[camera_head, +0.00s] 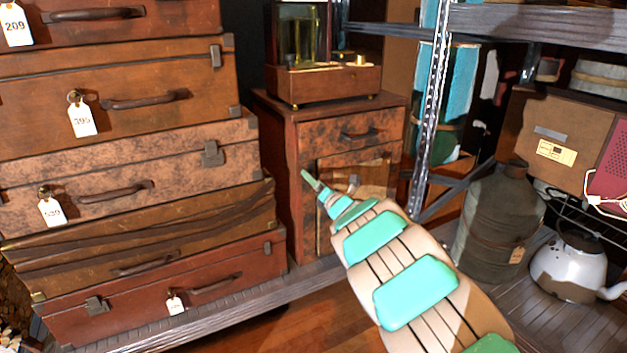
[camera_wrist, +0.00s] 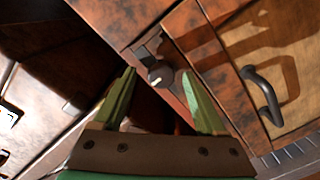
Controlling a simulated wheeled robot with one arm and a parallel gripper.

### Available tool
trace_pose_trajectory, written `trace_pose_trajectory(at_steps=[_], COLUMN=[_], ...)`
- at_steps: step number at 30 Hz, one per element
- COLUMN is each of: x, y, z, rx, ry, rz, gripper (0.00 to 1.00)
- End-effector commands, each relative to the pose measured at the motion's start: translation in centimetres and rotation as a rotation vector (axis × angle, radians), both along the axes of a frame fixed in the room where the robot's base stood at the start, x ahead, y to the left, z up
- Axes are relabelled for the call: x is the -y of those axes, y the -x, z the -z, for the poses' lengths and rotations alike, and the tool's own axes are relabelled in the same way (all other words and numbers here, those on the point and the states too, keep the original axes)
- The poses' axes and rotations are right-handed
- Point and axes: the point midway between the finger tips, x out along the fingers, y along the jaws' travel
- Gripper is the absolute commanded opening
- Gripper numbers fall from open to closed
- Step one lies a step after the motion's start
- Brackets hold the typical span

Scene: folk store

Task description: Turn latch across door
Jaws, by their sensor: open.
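The small wooden cabinet has a lighter door (camera_head: 375,179) with a dark handle, below a drawer. In the wrist view, the door (camera_wrist: 290,40) and its dark curved handle (camera_wrist: 262,95) are at the right. A dark metal latch (camera_wrist: 160,77) with a rounded knob sits on the cabinet frame beside the door's edge. My gripper (camera_wrist: 158,73) is open, with one green finger on each side of the latch in the picture. Contact cannot be told. In the head view, my gripper (camera_head: 314,183) is at the door's left edge, and the latch cannot be made out.
Stacked suitcases (camera_head: 120,190) stand close at the cabinet's left. A wooden box with a glass case (camera_head: 325,82) rests on the cabinet. A metal shelf post (camera_head: 432,110) rises just right of the door. A dark canister (camera_head: 495,225) and a white kettle (camera_head: 572,268) stand farther right.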

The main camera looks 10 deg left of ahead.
Motion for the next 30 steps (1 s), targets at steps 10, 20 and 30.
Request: trace_pose_trajectory(at_steps=[10, 20, 30], x=[-0.47, -0.47, -0.46], y=[-0.95, -0.93, -0.93], z=[0.22, 0.17, 0.16], rx=[-0.004, -0.003, -0.003], ry=[0.002, 0.002, 0.002], rz=[0.003, 0.002, 0.002], gripper=[0.74, 0.55, 0.17])
